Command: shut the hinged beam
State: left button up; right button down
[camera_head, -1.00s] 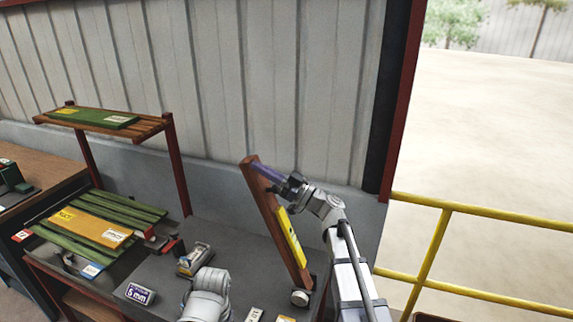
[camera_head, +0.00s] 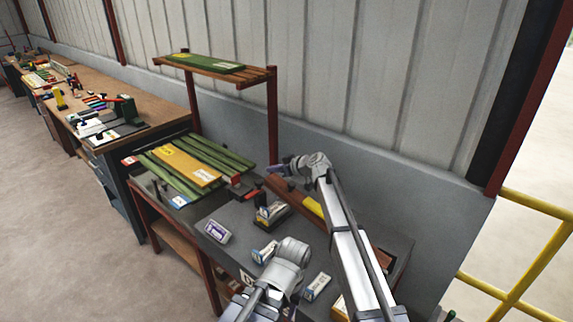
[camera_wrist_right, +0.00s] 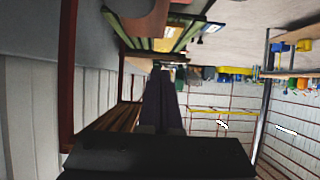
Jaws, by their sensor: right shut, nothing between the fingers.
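The hinged beam (camera_head: 313,206) is a reddish-brown wooden bar with a yellow label. In the head view it lies low and near level along the back of the grey bench, partly hidden by my right arm. My right gripper (camera_head: 277,168) is shut and empty at the beam's left free end, just above or against it; I cannot tell whether they touch. The right wrist view shows its dark purple fingers (camera_wrist_right: 161,95) together. A brown rounded shape at the top of that view may be the beam's end. My left gripper is not in view.
Green slats with a yellow board (camera_head: 187,166) lie left of the beam's free end. A slatted shelf (camera_head: 255,74) stands behind them. A yellow railing (camera_head: 535,265) is at right.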

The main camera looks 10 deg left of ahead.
jog(key=shift+g+h, duration=0.5)
jog(key=shift+h, duration=0.3)
jog(key=a+f+b, duration=0.1)
jog(key=f+b, duration=0.1)
jog(key=f, duration=0.2)
jog(key=w+f+b, duration=0.1)
jog(key=f+b, duration=0.2)
jog(key=f, duration=0.1)
jog(key=w+a+f+b, duration=0.1)
jog(key=f+b, duration=0.2)
jog(key=f, duration=0.1)
jog(key=shift+a+f, duration=0.25)
jog(key=shift+a, duration=0.1)
jog(key=shift+w+a+f+b, duration=0.1)
jog(key=shift+a+f+b, duration=0.1)
jog(key=shift+f+b, duration=0.9)
jog(key=shift+r, duration=0.1)
